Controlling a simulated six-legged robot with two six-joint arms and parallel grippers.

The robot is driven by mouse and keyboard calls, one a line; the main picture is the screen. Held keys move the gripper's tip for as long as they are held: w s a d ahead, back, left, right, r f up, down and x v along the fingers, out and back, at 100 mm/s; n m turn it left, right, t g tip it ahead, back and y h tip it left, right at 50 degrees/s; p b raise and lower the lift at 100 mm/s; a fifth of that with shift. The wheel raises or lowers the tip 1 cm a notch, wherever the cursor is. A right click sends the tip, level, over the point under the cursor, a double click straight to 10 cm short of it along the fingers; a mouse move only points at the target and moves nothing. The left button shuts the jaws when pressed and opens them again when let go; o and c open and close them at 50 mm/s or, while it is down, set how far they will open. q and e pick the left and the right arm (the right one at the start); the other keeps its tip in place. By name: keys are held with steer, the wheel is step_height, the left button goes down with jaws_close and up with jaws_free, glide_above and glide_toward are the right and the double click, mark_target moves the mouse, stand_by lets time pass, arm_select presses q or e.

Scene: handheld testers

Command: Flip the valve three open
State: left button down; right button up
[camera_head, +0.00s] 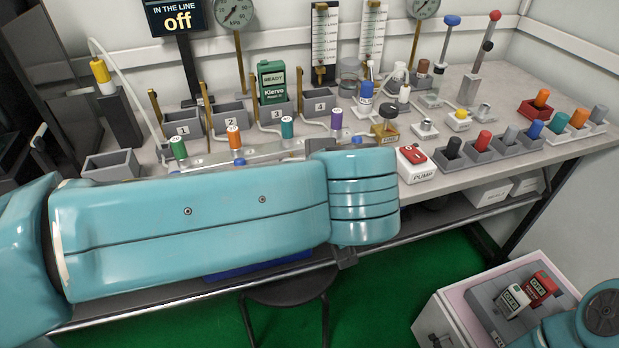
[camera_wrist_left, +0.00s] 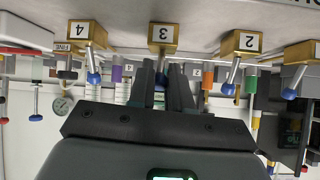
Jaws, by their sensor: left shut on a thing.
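In the left wrist view, which is upside down, valve three is a brass block (camera_wrist_left: 163,37) with a white label reading 3. Its lever is mostly hidden by my left gripper (camera_wrist_left: 161,68), with a bit of blue showing between the dark fingers. The gripper is shut on this lever. In the head view my teal left arm lies across the bench front and hides the valves and most of the gripper. My right gripper is not in view.
Valve four (camera_wrist_left: 84,32) and valve two (camera_wrist_left: 243,41) flank valve three, with blue-tipped levers close by. A screen (camera_head: 177,18) reads "off". A green Klervo canister (camera_head: 272,82) stands in bin 3. A PUMP box (camera_head: 415,165) with a red switch sits right of my arm.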

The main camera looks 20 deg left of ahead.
arm_select(q)
steer(key=shift+f, duration=0.1)
steer(key=c, duration=1.1)
jaws_free()
steer(key=shift+r, duration=0.2)
